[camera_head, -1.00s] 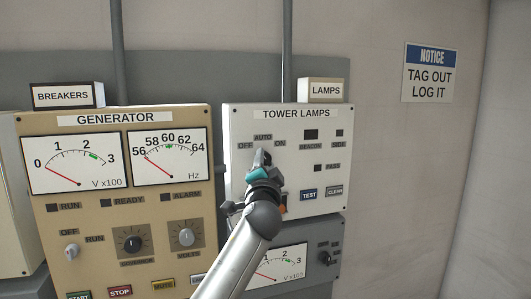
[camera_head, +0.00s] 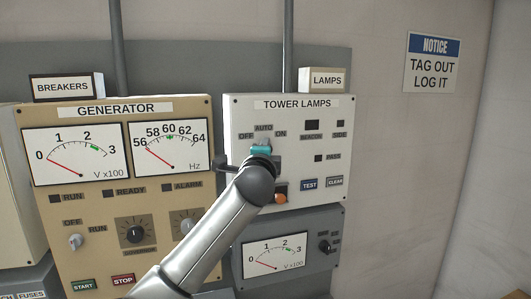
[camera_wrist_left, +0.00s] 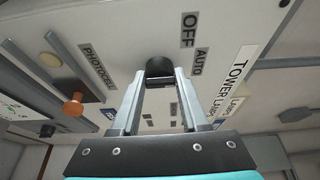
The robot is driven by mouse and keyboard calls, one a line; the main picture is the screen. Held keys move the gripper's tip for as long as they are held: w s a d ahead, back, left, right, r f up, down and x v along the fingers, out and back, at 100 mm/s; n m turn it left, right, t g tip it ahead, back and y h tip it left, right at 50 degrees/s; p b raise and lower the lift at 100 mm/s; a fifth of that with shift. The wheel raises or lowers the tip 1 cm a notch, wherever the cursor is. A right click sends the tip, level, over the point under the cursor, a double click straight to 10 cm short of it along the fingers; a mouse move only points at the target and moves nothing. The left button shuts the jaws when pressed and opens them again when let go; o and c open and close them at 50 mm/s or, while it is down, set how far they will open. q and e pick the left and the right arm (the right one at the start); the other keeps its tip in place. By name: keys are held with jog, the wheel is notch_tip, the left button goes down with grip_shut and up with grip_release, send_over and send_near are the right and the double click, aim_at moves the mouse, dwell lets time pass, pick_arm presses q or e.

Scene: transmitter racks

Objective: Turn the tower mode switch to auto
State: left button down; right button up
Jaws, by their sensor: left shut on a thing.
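The tower lamps panel (camera_head: 300,165) is white, with a mode switch labelled OFF, AUTO and ON near its upper left. My left gripper (camera_head: 263,143) is at this switch, mostly covering it in the head view. In the left wrist view, the two fingers of my left gripper (camera_wrist_left: 160,82) are closed on the dark round switch knob (camera_wrist_left: 159,66). The OFF and AUTO labels show to the right of the knob there. Which label the knob points at cannot be told. My right gripper is in neither view.
An orange knob (camera_head: 281,198) sits just below the gripper, and shows in the wrist view too (camera_wrist_left: 73,104). TEST (camera_head: 310,184) and CLEAR (camera_head: 335,181) buttons are to the right. The generator panel (camera_head: 115,195) stands close on the left, partly behind my arm.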

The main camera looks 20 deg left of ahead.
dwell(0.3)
pick_arm(q)
jog(key=shift+c, duration=2.2)
grip_release()
jog(key=shift+s, duration=0.1)
jog(key=b+v, duration=0.3)
jog(key=v, duration=1.2)
jog(key=shift+b, duration=0.3)
jog(key=shift+a, duration=0.1)
